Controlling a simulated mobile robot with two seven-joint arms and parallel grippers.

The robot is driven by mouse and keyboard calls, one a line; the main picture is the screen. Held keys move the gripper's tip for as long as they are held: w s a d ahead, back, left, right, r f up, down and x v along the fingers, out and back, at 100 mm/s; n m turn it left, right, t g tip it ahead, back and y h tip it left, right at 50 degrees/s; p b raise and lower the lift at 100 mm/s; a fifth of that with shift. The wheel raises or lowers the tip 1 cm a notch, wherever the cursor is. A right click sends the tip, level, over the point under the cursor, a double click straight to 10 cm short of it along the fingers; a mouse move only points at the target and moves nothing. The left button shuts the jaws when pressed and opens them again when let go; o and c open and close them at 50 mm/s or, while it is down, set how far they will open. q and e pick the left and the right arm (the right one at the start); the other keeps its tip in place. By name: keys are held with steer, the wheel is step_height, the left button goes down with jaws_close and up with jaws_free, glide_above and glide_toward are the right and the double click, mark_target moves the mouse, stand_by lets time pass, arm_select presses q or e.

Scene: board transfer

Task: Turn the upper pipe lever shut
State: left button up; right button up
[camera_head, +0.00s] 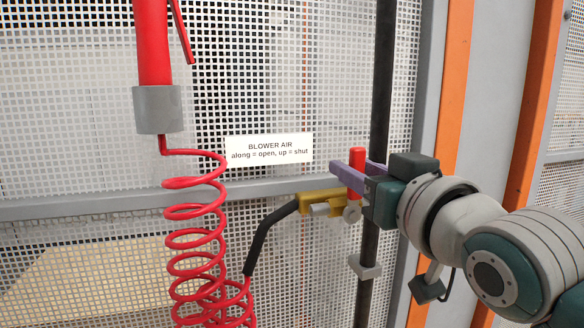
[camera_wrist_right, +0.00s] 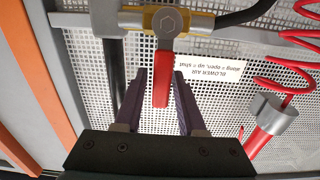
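The red lever (camera_head: 357,158) stands upright on the yellow valve body (camera_head: 318,202), at right angles to it. In the right wrist view the lever (camera_wrist_right: 161,80) lies between the two purple fingers, its free end toward the palm. My right gripper (camera_head: 359,173) is around the lever and open, with narrow gaps beside it in the wrist view (camera_wrist_right: 161,85). Whether a finger touches it is hard to tell. The label (camera_head: 269,149) reads "BLOWER AIR, along = open, up = shut". My left gripper is not in view.
A dark vertical pipe (camera_head: 381,75) runs close behind my right gripper. A black hose (camera_head: 267,232) leaves the valve to the left. A red coiled hose (camera_head: 195,235) hangs below a grey holder (camera_head: 158,108). White perforated panel (camera_head: 60,90) lies behind; orange posts (camera_head: 455,75) stand at right.

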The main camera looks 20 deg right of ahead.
steer(key=shift+o, duration=1)
steer(key=shift+s, duration=0.1)
steer(key=s+b, duration=0.3)
steer(key=s, duration=0.6)
steer(key=shift+s+d, duration=0.15)
steer(key=shift+s, duration=0.25)
steer(key=shift+f, duration=0.1)
